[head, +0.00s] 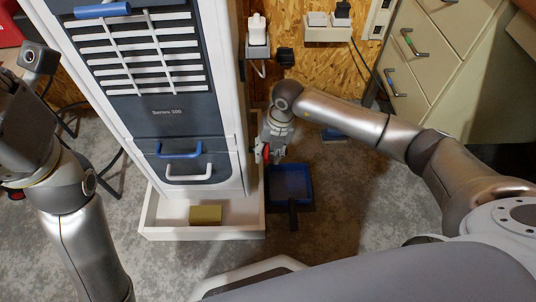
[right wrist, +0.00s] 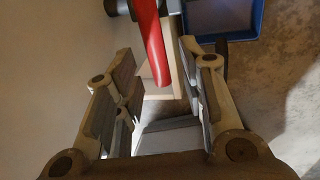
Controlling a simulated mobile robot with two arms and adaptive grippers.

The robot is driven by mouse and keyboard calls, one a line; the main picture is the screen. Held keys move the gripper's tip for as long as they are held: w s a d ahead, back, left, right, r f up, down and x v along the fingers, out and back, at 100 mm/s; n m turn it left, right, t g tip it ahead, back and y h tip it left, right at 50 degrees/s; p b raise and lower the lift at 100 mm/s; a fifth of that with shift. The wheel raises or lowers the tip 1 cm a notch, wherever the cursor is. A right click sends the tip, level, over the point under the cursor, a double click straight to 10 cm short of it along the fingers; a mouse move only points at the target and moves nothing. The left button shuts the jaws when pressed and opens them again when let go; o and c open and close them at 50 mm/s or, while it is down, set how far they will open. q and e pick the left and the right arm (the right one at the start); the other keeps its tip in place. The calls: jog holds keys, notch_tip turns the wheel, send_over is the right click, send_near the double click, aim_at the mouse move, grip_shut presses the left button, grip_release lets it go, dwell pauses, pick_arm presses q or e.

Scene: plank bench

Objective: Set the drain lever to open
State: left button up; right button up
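The red drain lever (head: 266,153) is on the right side of the tall white and grey machine (head: 200,128), low down. In the right wrist view the red lever (right wrist: 152,45) hangs down toward the space between my fingers. My right gripper (head: 270,156) is at the lever, partly hiding it. In the right wrist view my right gripper (right wrist: 160,72) is open, with one finger on each side of the lever's lower end; contact cannot be made out. My left arm's dark wrist end (head: 26,118) is at the left edge; its fingers cannot be made out.
A blue tray (head: 307,183) with a dark handle lies on the floor right of the machine. The machine stands in a white low tray (head: 165,236) holding a yellow sponge-like block (head: 205,214). Sockets (head: 327,33) and drawers (head: 420,45) are behind.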

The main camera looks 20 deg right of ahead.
jog(key=shift+f, duration=0.2)
grip_shut()
dwell(0.4)
